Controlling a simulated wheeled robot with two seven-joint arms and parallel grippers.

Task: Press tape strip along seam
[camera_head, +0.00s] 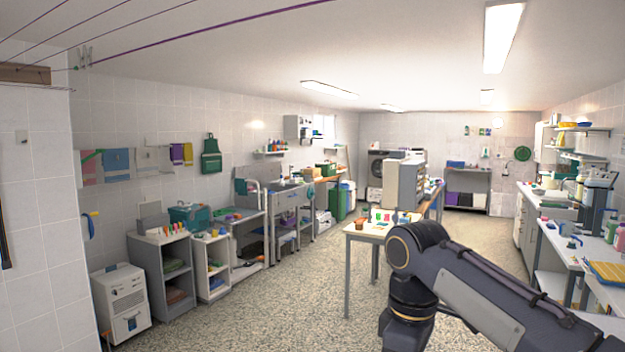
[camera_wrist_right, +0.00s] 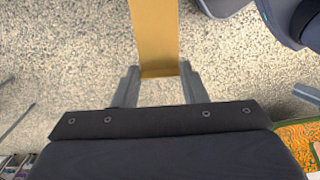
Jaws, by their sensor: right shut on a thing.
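In the right wrist view, my right gripper (camera_wrist_right: 160,88) is shut on a flat tan-yellow strip (camera_wrist_right: 154,38). The strip sits between the two fingers and runs up out of the top of the picture, so its far end is hidden. Speckled floor shows behind it. In the head view, my right arm bends at the lower right, and its gripper is out of the picture. I cannot make out a seam in either view. My left gripper is in neither view.
A table (camera_head: 346,234) with small items stands just beyond my right arm. A counter (camera_head: 556,238) runs along the right wall. Shelves and a white cabinet (camera_head: 121,300) line the left wall. The floor (camera_head: 255,305) between is clear. A green-orange patterned thing (camera_wrist_right: 298,140) shows at lower right.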

